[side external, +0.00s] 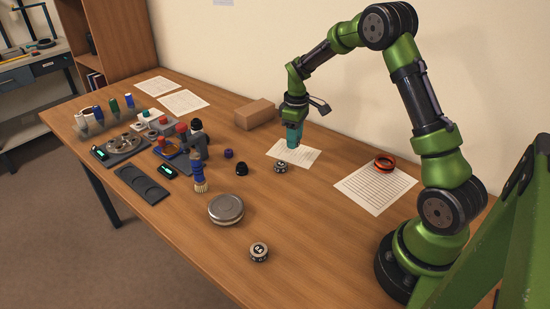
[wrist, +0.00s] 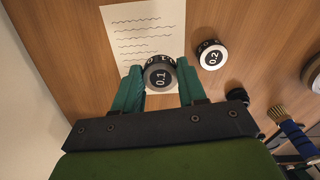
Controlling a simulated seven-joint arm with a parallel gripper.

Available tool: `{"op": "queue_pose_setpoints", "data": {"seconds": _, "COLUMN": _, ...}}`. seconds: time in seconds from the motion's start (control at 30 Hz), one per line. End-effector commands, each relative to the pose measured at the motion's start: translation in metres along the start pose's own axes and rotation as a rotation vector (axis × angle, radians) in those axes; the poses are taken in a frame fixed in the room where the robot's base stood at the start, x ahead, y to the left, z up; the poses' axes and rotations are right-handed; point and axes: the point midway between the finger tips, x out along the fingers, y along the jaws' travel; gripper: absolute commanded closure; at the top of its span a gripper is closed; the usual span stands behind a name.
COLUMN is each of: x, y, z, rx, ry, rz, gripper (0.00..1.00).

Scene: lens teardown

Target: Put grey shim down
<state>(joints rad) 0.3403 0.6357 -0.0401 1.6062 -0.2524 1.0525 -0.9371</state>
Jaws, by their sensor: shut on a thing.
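My gripper (wrist: 160,82) is shut on the grey shim (wrist: 159,73), a short round piece with a dark rim and a grey face marked 0.1. Its teal fingers press on both sides of it. In the side view my gripper (side external: 292,137) points down over a written sheet (side external: 284,157), and the fingers hide the shim. I cannot tell whether the shim touches the sheet. A similar shim with a white face marked 0.2 (wrist: 212,55) stands on the wood beside the sheet. It also shows in the side view (side external: 280,167), apart from my gripper.
A cardboard box (side external: 256,114) stands behind. Another white-faced shim (side external: 259,252) is in front.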

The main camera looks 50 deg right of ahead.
Motion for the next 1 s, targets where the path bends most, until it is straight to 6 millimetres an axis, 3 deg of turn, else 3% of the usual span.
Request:
{"op": "queue_pose_setpoints", "data": {"seconds": 0.2, "x": 0.006, "y": 0.027, "z": -0.037, "rx": 0.0, "ry": -0.001, "rz": 0.001, "gripper": 0.89}}
{"op": "queue_pose_setpoints", "data": {"seconds": 0.37, "x": 0.006, "y": 0.039, "z": -0.053, "rx": 0.001, "ry": 0.0, "rz": 0.0, "gripper": 0.89}}
{"op": "queue_pose_setpoints", "data": {"seconds": 0.63, "x": 0.008, "y": 0.046, "z": -0.063, "rx": 0.0, "ry": -0.001, "rz": 0.0, "gripper": 0.89}}
{"op": "queue_pose_setpoints", "data": {"seconds": 0.8, "x": 0.036, "y": 0.045, "z": -0.062, "rx": 0.0, "ry": -0.003, "rz": -0.002, "gripper": 0.89}}
{"op": "queue_pose_setpoints", "data": {"seconds": 1.0, "x": 0.042, "y": 0.045, "z": -0.062, "rx": 0.001, "ry": 0.0, "rz": 0.0, "gripper": 0.89}}
